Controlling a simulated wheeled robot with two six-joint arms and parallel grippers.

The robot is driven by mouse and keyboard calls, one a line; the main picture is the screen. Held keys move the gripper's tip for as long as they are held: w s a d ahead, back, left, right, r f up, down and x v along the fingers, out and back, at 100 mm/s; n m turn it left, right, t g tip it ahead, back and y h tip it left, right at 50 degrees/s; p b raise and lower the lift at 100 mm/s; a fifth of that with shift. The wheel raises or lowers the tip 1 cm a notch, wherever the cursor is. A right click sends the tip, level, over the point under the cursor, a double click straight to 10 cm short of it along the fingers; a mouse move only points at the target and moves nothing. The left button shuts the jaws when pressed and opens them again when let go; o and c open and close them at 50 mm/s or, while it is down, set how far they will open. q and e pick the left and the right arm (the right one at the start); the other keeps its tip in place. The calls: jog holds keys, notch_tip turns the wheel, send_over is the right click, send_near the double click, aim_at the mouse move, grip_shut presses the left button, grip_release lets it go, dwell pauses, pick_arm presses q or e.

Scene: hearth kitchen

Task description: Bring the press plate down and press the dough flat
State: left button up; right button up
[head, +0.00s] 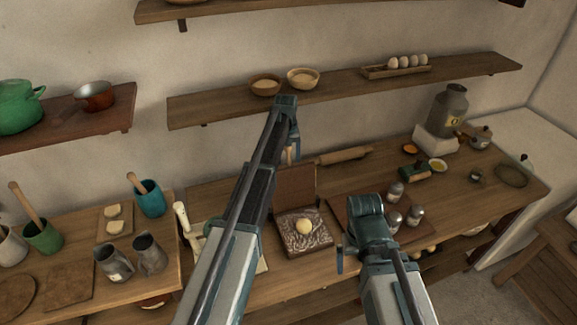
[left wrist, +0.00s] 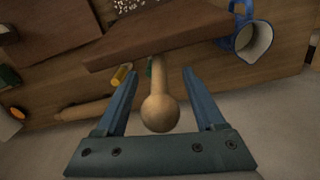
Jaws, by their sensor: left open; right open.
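The press stands on the table with its brown press plate (head: 295,184) raised upright at the back of its base (head: 318,243). A pale round ball of dough (head: 304,226) sits on the floured base. My left gripper (head: 291,151) is behind the raised plate. In the left wrist view its open fingers (left wrist: 160,95) are on either side of the plate's round wooden knob (left wrist: 160,110), with gaps showing beside it. The plate (left wrist: 160,38) is beyond the knob. My right gripper (head: 342,260) is right of the base, apart from it, open and empty.
A rolling pin (head: 345,155) lies behind the press. Metal shakers (head: 394,220) stand on a board to the right. A wall shelf (head: 350,87) with bowls and eggs is close behind my left arm. A blue jug (left wrist: 252,40) shows in the left wrist view.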

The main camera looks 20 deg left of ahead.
pick_arm(q)
jog(key=shift+f, duration=0.25)
grip_shut()
dwell(1.4)
